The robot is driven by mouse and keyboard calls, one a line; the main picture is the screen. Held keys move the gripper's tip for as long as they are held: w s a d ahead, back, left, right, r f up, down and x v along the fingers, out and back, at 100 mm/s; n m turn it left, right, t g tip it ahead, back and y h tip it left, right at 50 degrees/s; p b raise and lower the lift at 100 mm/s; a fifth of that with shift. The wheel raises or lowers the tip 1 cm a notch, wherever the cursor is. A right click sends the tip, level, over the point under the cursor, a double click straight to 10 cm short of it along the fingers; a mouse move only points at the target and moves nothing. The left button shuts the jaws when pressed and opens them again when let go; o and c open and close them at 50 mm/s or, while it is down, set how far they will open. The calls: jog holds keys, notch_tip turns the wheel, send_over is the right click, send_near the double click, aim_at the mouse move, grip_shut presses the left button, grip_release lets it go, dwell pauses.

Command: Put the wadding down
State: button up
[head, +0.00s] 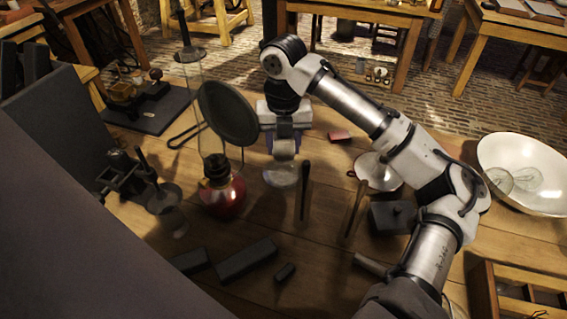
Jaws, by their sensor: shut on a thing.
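My gripper (285,136) points down over the middle of the wooden table, at the end of my arm. It is shut on a small pale piece, which looks like the wadding (284,149). The wadding hangs just above or at the mouth of a low clear glass vessel (279,177); I cannot tell whether they touch. The fingertips are small and partly hidden in this view.
An oil lamp with a red base (223,196) and a dark round disc (228,113) stand close left of my gripper. Upright dark rods (304,190) stand to the right. A white bowl (546,191) holds glass bulbs. Dark blocks (246,259) lie in front.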

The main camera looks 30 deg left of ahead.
aim_at(284, 174)
jog(key=shift+f, duration=3.3)
jog(key=shift+f, duration=0.2)
jog(key=o, duration=0.6)
jog(key=shift+r, duration=0.1)
notch_tip(284, 174, up, 12)
jog(key=shift+r, duration=0.15)
